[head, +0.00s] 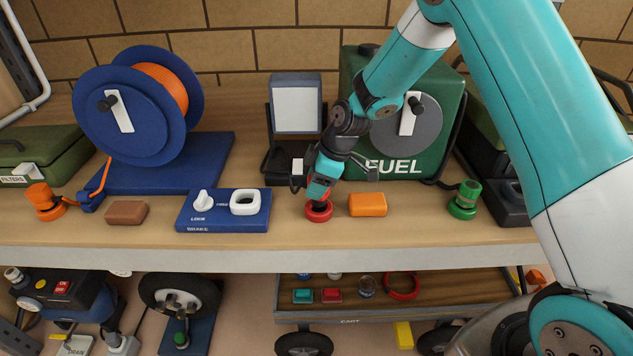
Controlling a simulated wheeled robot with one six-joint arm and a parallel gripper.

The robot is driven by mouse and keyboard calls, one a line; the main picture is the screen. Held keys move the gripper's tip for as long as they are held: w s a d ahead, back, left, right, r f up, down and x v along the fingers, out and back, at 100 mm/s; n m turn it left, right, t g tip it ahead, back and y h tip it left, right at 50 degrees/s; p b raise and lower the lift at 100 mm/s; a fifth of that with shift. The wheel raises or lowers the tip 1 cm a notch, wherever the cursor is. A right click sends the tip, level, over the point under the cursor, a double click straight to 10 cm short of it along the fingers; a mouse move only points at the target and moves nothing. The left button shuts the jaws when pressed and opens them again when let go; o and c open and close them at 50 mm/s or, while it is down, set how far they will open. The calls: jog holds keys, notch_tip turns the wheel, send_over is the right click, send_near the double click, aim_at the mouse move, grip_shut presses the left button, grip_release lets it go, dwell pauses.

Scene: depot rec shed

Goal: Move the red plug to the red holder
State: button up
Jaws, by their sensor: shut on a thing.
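My gripper (319,202) reaches down to the bench, its dark fingertips shut at a red piece. This is the red plug (327,208), largely hidden by the fingers. The red holder (319,217) appears as a round red base on the bench directly below the fingertips. Plug and holder overlap in the head view, and I cannot tell whether the plug is fully seated or just above the holder.
An orange block (367,205) sits close at right, a blue switch panel (222,211) close at left. A green plug (465,199) stands farther right, an orange plug (44,200) far left. A grey-screened device (296,110) and green fuel unit (360,75) stand behind.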

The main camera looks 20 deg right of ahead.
jog(key=shift+f+b, duration=1.2)
jog(key=shift+f, duration=0.25)
jog(key=o, duration=1)
jog(key=b+v, duration=0.4)
jog(key=v, duration=1.4)
jog(key=s+a+m, duration=0.3)
jog(key=s+a, duration=0.2)
jog(key=s, duration=0.9)
jog(key=s+a+m+g, duration=0.1)
jog(key=s+a+m, duration=0.2)
jog(key=s, duration=1.1)
jog(key=shift+s+a+r+m+g, duration=0.3)
jog(key=shift+s+a+r+m, duration=0.15)
jog(key=shift+a, duration=0.7)
